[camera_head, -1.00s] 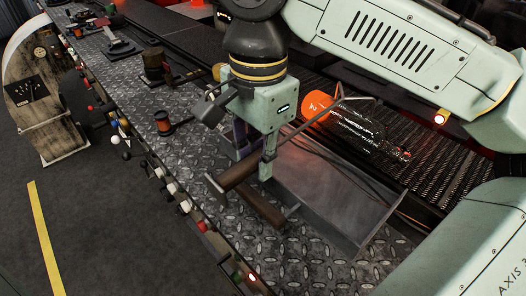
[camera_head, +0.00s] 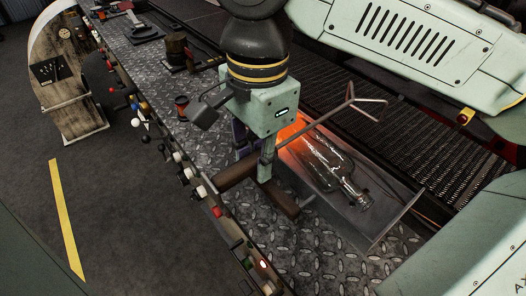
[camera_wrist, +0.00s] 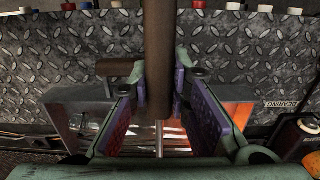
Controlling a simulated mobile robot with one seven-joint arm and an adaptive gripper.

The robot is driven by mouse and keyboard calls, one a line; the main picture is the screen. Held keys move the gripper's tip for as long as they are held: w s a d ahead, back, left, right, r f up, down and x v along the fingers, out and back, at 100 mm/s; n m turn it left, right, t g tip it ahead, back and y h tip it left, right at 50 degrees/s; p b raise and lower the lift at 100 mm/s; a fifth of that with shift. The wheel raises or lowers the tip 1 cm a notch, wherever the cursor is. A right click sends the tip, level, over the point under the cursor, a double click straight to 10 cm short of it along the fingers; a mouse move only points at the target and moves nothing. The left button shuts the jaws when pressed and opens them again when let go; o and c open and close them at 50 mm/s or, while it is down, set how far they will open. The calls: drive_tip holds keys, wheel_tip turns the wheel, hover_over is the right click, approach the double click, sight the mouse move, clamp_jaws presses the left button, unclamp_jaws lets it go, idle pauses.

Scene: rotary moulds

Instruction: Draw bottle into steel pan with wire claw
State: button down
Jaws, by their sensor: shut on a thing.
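My gripper (camera_head: 256,164) is shut on the brown handle (camera_head: 236,172) of the wire claw. The claw's rod reaches up and right to its bent wire tip (camera_head: 366,103), which is above the far side of the pan and apart from the bottle. The clear bottle (camera_head: 330,168) lies on its side in the steel pan (camera_head: 378,228), its neck towards the lower right. Its far left end glows orange, partly hidden by my gripper. In the wrist view, the handle (camera_wrist: 158,60) runs between the purple finger pads, with the bottle blurred below.
A dark mesh conveyor (camera_head: 430,140) runs behind the pan. A second brown bar (camera_head: 280,198) lies at the pan's near left. Knobs and levers (camera_head: 178,157) line the tread-plate bench's (camera_head: 305,240) front edge. A small dark red spool (camera_head: 182,108) stands on the bench.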

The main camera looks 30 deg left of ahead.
sight(236, 168)
drive_tip(key=shift+s+a, duration=0.35)
drive_tip(key=shift+s, duration=0.55)
drive_tip(key=shift+s+a, duration=0.35)
drive_tip(key=shift+s, duration=0.5)
drive_tip(key=shift+r+p, duration=0.15)
drive_tip(key=shift+p, duration=0.25)
drive_tip(key=r+p, duration=0.2)
drive_tip(key=w+r+p, duration=0.1)
drive_tip(key=r+p, duration=0.4)
drive_tip(key=shift+w+d, duration=0.25)
drive_tip(key=shift+d, duration=0.05)
drive_tip(key=shift+w+d+r, duration=0.1)
drive_tip(key=shift+w+r, duration=0.1)
drive_tip(key=shift+r, duration=0.7)
idle(0.8)
